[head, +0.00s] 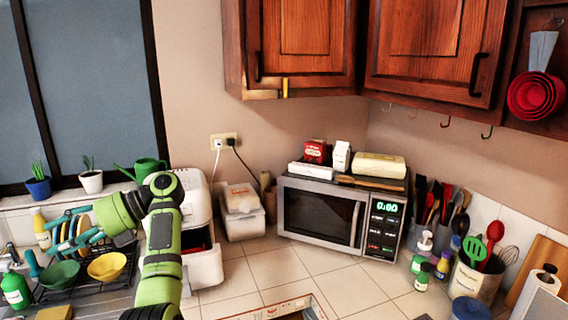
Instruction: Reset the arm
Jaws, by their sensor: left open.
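My left arm is green and black and rises from the bottom of the head view, bending left at its top. My left gripper (60,232) has teal fingers that point left, over the dish rack area by the window. Its fingers are apart, and I see nothing held between them. Plates in the rack show behind and beside the fingers, and I cannot tell whether they touch. My right gripper is not in view.
A dish rack (82,284) holds plates, a green bowl (60,275) and a yellow bowl (107,266). A white appliance (204,258) with an open drawer stands right of my arm. A microwave (322,212) stands farther right. Counter tiles before it are mostly clear.

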